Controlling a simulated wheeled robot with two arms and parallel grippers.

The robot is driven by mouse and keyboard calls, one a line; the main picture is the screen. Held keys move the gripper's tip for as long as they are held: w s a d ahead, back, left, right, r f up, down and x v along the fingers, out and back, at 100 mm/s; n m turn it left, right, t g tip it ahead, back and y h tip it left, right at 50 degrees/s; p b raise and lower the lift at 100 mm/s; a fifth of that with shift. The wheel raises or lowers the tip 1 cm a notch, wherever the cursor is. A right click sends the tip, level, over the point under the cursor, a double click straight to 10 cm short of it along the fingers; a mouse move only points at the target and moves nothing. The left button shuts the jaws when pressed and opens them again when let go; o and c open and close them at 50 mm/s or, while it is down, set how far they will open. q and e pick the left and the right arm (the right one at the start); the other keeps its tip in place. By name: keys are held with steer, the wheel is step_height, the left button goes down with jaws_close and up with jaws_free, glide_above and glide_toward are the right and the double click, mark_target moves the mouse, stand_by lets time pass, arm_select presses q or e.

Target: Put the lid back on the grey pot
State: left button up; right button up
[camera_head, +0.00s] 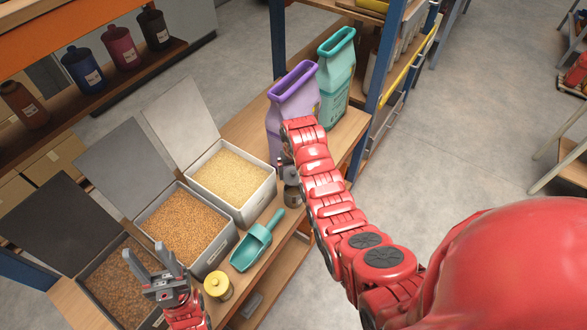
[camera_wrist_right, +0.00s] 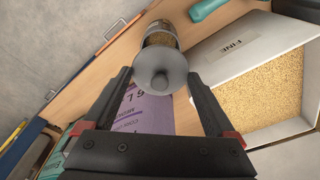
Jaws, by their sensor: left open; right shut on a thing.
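The grey pot (camera_head: 292,196) stands on the wooden bench beside the purple sack. In the right wrist view the pot (camera_wrist_right: 160,37) shows a clear body with brown grainy contents. My right gripper (camera_head: 284,165) is shut on the round grey lid (camera_wrist_right: 161,70), which has a knob in its middle. The lid is in line with the pot's mouth; I cannot tell whether it is seated or just above it. My right gripper's fingertips (camera_wrist_right: 160,74) are on either side of the lid. My left gripper (camera_head: 147,253) is open and empty above the brown-grain bin.
A purple sack (camera_head: 293,100) and a teal sack (camera_head: 337,77) stand behind. A teal scoop (camera_head: 254,246) and a yellow-lidded pot (camera_head: 218,286) are on the bench front. Bins with raised lids, including a pale-grain bin (camera_head: 262,196), line the left.

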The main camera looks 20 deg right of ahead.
steer(key=shift+f+b, duration=1.5)
steer(key=shift+f, duration=1.75)
steer(key=shift+s, duration=0.1)
steer(key=shift+f+b, duration=0.15)
steer(key=shift+b, duration=0.55)
steer(key=o, duration=1)
